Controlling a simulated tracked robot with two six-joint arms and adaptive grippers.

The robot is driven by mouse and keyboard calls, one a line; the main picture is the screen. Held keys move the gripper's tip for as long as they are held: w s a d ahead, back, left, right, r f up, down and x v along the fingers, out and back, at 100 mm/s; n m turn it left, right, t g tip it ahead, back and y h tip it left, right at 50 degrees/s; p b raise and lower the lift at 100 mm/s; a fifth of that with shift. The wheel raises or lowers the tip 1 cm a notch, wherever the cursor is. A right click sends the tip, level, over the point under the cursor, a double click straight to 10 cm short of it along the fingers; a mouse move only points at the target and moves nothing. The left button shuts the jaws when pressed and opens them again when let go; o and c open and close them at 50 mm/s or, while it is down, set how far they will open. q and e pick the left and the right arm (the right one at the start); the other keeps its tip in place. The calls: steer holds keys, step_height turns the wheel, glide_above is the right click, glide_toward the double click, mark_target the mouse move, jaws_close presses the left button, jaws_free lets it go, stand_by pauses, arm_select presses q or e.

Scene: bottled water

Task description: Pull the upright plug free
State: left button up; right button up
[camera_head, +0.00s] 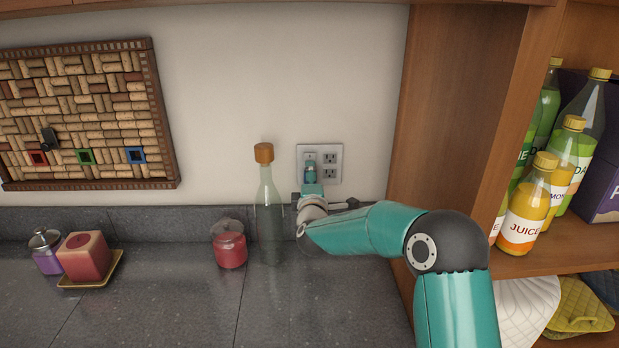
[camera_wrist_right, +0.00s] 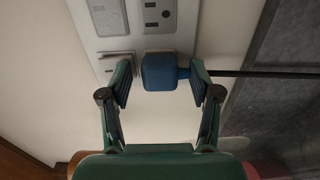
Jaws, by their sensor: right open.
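The blue plug (camera_wrist_right: 160,72) sits against the wall outlet plate (camera_wrist_right: 122,42) in the right wrist view. Its dark cord (camera_wrist_right: 262,73) runs off to the right there. My right gripper (camera_wrist_right: 162,80) is open, with one finger on each side of the plug. A gap shows at the left finger. The right finger is close to the plug's cord side, and I cannot tell whether it touches. In the head view my right gripper (camera_head: 311,168) is at the left half of the outlet plate (camera_head: 337,165) and mostly hides the plug. My left gripper is not in view.
A corked glass bottle (camera_head: 268,215) stands just left of my right gripper, with a red jar (camera_head: 230,249) beside it. A red candle (camera_head: 84,256) is farther left. A wooden shelf (camera_head: 447,110) with juice bottles (camera_head: 528,215) is on the right. The front counter middle is clear.

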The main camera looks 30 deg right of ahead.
stand_by(0.5)
jaws_close()
steer(key=shift+s+a, duration=0.1)
steer(key=shift+a, duration=0.05)
steer(key=shift+b+v, duration=0.5)
steer(key=shift+v, duration=2.35)
